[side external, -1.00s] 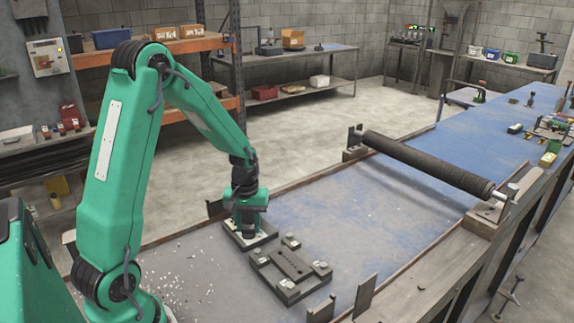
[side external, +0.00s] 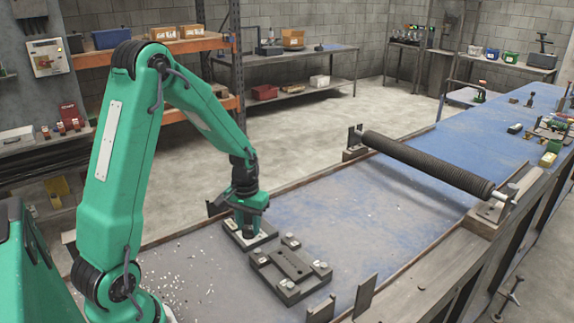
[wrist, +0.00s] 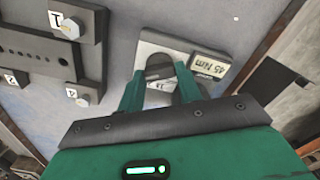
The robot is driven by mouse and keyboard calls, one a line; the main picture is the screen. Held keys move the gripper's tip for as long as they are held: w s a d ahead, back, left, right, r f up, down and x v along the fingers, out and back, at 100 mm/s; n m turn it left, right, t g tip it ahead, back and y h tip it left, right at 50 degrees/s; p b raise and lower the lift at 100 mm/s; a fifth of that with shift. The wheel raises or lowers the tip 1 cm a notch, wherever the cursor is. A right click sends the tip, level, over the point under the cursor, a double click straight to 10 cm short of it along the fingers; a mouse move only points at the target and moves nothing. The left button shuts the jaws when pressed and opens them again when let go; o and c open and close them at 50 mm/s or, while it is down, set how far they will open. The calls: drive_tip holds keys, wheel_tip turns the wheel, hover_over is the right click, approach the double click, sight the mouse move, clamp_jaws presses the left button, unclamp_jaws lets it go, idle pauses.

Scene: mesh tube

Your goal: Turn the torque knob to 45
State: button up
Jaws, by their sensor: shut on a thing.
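The torque knob (wrist: 158,67) is a dark round knob on a pale plate (wrist: 150,45) in the wrist view. A label reading "45 Nm" (wrist: 210,65) sits at the right end of that plate, appearing turned over. A second marking near the knob is mostly hidden by my gripper. My gripper (wrist: 159,74) is shut on the knob, one green finger on each side. In the side external view my gripper (side external: 248,229) points down over the knob's dark base (side external: 238,242), and the knob itself is hidden there.
A dark fixture block (side external: 290,270) with numbered bolts stands close beside the knob's base; it also shows in the wrist view (wrist: 30,50). A long dark roller (side external: 425,163) spans the blue bench farther back. Upright metal plates (side external: 365,296) stand at the front edge.

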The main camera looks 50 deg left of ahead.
sight(249, 229)
drive_tip(key=o, duration=1)
drive_tip(key=shift+r, duration=0.1)
drive_tip(key=shift+r, duration=3.8)
drive_tip(key=s+d+r+m+t, duration=0.2)
drive_tip(key=s+d+r, duration=0.2)
drive_tip(key=d, duration=0.1)
drive_tip(key=s+d+r+m+t, duration=0.1)
drive_tip(key=s+d+r+m, duration=0.1)
drive_tip(key=s+d+r, duration=0.2)
drive_tip(key=s+d+r+m+t, duration=0.1)
drive_tip(key=s+d+r+t, duration=0.1)
drive_tip(key=s+d+r, duration=0.2)
drive_tip(key=shift+s+d+r+m+t, duration=0.15)
drive_tip(key=shift+s+d+r+m, duration=0.05)
drive_tip(key=shift+d+r, duration=0.25)
drive_tip(key=shift+s+d+r+m+t, duration=0.2)
drive_tip(key=shift+d+r, duration=0.1)
drive_tip(key=shift+d, duration=0.2)
